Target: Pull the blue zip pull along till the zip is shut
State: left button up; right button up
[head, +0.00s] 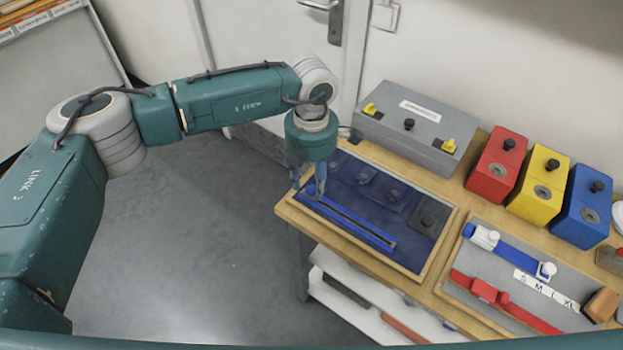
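The blue zip (358,229) is a long straight strip with a dark slot. It lies along the front edge of a dark blue panel (352,196) in a wooden frame on the bench. My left gripper (308,189) points down over the zip's left end. Its two fingers look spread apart, with their tips close to the panel. I cannot make out the blue zip pull; the fingers may hide it. I cannot tell whether they touch anything. My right gripper is not in view.
Behind the panel stands a grey box (415,136) with yellow clips. Red (495,168), yellow (538,187) and blue (580,208) knobbed blocks stand to its right. A grey board (466,285) with blue and red sliders lies right of the panel. The floor (190,240) at left is clear.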

pick_arm(q)
jog(key=shift+f, duration=0.85)
grip_shut()
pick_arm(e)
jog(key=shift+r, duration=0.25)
pick_arm(q)
jog(key=shift+d, duration=0.1)
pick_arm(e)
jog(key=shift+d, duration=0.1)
